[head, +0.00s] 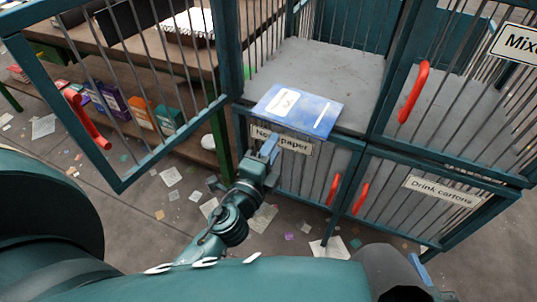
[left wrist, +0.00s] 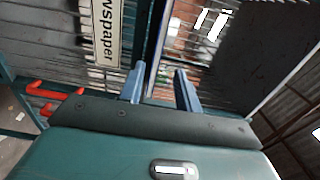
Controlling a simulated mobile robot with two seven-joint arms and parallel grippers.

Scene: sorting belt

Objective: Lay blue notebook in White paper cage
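The blue notebook (head: 306,112), with a white label, lies flat across the front edge of an upper cage (head: 325,65) with a grey floor. Its near edge overhangs the front. No label reading White paper shows. My left gripper (head: 270,148) is just below the notebook's near edge, in front of the Newspaper sign. In the left wrist view my left fingers (left wrist: 159,88) are apart, with a thin blue-edged strip running between them; I cannot tell whether it is the notebook. Part of my right gripper (head: 418,270) seems to show at the bottom right.
A barred door (head: 120,175) with a red handle stands open at the left. Below are the Newspaper cage (head: 325,185) and the Drink cartons cage (head: 430,205), both shut. A wooden shelf (head: 125,65) with boxes stands at the left. Paper scraps litter the floor.

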